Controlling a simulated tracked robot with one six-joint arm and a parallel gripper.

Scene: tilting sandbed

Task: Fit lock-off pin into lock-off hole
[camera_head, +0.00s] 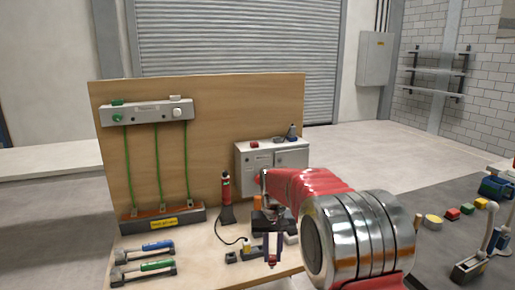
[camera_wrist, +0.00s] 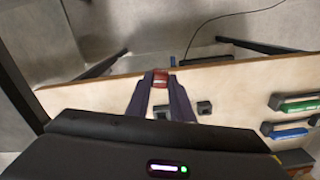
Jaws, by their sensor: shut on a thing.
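My gripper (camera_head: 272,250) points down over the front edge area of the bench. It also shows in the wrist view (camera_wrist: 160,88), where its two dark fingers are shut on a small red piece (camera_wrist: 160,78), which I take to be the lock-off pin. The red piece (camera_head: 272,261) shows low between the fingertips in the head view; its lower end is hard to make out. I cannot tell which opening is the lock-off hole. Small dark blocks (camera_head: 231,257) sit on the bench just left of my gripper and also show in the wrist view (camera_wrist: 204,107).
A wooden board (camera_head: 215,110) stands behind the bench with a grey rail unit (camera_head: 147,112) and green cables. A grey cabinet (camera_head: 272,157) stands at right. A red-and-black torch-like tool (camera_head: 226,198) stands upright. Blue (camera_head: 144,250) and green-handled (camera_head: 143,270) tools lie at front left.

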